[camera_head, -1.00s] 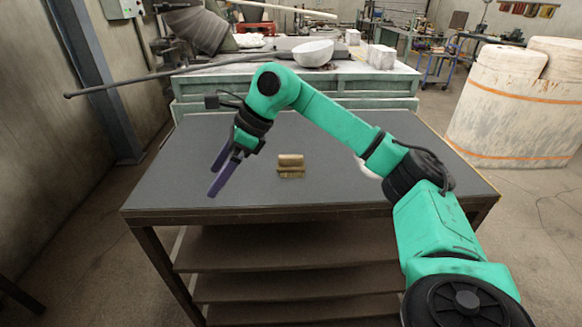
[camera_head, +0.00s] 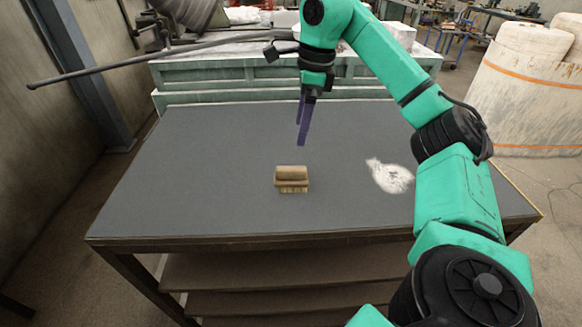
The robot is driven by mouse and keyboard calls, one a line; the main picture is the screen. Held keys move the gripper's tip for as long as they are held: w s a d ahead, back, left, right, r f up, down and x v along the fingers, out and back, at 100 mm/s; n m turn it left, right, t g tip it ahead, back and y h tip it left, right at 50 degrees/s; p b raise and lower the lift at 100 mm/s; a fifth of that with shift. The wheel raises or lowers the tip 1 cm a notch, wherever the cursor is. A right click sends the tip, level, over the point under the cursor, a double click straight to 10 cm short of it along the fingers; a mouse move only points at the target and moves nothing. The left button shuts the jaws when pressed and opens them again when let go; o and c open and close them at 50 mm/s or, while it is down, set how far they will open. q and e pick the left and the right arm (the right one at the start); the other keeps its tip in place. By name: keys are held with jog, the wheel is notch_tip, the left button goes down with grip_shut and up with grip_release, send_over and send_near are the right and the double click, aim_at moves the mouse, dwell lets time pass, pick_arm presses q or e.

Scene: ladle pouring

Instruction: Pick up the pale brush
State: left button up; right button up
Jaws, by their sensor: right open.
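The pale brush (camera_head: 291,179), a small tan wooden block with lighter bristles below, sits on the dark table top (camera_head: 220,200) near its middle. My right gripper (camera_head: 302,140) has purple fingers pointing down. It hangs beyond the brush in the picture, apart from it, and the fingers are open and empty. One finger partly overlaps the other from this angle. My left gripper is not in view.
A white powdery patch (camera_head: 390,176) lies on the table right of the brush. A long metal rod (camera_head: 150,62) reaches across the back left. A green cabinet (camera_head: 230,75) stands behind the table. The table's left side is clear.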

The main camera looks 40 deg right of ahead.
jog(key=b, duration=0.4)
send_over(292, 168)
jog(key=d, duration=0.1)
jog(key=f, duration=0.3)
jog(key=s+f, duration=0.1)
jog(key=f, duration=0.1)
jog(key=shift+d, duration=0.1)
jog(key=shift+w+a+f+p, duration=0.15)
jog(key=shift+f+p, duration=0.3)
jog(key=shift+f, duration=0.15)
jog(key=shift+w+a+f+p, duration=0.1)
jog(key=shift+f+p, duration=0.3)
jog(key=shift+f, duration=0.15)
jog(key=f, duration=0.3)
jog(key=f+p, duration=0.1)
jog(key=f, duration=0.1)
jog(key=shift+w+a+f, duration=0.1)
jog(key=shift+w+a, duration=0.15)
jog(key=shift+a, duration=0.1)
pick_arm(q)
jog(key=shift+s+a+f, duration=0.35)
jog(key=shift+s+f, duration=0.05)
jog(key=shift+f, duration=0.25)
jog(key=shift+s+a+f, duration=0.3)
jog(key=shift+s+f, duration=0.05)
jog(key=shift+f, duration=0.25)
pick_arm(e)
jog(key=shift+w+f, duration=0.1)
jog(key=shift+f, duration=0.25)
